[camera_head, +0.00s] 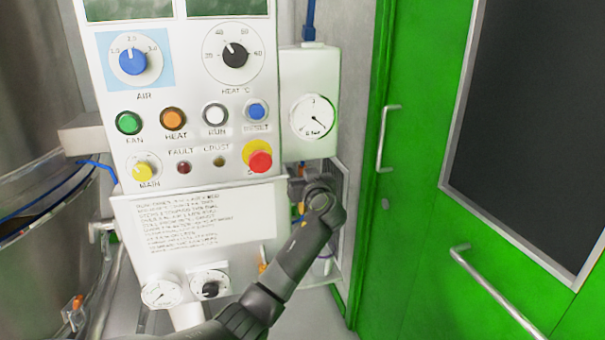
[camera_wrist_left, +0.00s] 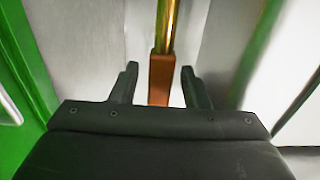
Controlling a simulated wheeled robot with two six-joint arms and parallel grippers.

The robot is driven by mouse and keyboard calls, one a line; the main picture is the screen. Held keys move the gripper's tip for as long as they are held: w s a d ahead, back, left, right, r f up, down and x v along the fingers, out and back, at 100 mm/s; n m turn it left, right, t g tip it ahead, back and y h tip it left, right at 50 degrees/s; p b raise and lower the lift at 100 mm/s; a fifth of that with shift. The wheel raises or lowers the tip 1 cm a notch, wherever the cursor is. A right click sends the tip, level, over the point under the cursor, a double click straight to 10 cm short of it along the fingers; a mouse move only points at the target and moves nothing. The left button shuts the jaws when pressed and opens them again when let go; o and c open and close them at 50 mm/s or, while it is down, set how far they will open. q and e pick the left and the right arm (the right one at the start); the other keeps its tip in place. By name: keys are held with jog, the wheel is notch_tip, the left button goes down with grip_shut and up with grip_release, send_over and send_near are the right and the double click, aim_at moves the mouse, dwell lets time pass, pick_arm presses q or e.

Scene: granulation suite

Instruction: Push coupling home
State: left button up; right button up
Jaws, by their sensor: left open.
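My left gripper (camera_head: 300,188) is at the right edge of the white control panel, below the gauge box, partly hidden by its own wrist. In the left wrist view its two dark fingers (camera_wrist_left: 159,72) are open. Between them stands an orange-brown block (camera_wrist_left: 161,82) with a brass-coloured rod (camera_wrist_left: 167,28) running up from it. A gap shows on each side of the block, so neither finger appears to touch it. I cannot tell whether this block is the coupling or how it is seated. My right gripper is not in view.
The control panel (camera_head: 190,85) carries knobs, coloured buttons and a red stop button (camera_head: 260,162). A gauge box (camera_head: 310,117) is above my gripper. A green door (camera_head: 415,190) with metal handles is on the right. A steel vessel (camera_head: 45,255) stands on the left.

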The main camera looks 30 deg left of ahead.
pick_arm(q)
grip_shut()
jog(key=shift+f, duration=0.1)
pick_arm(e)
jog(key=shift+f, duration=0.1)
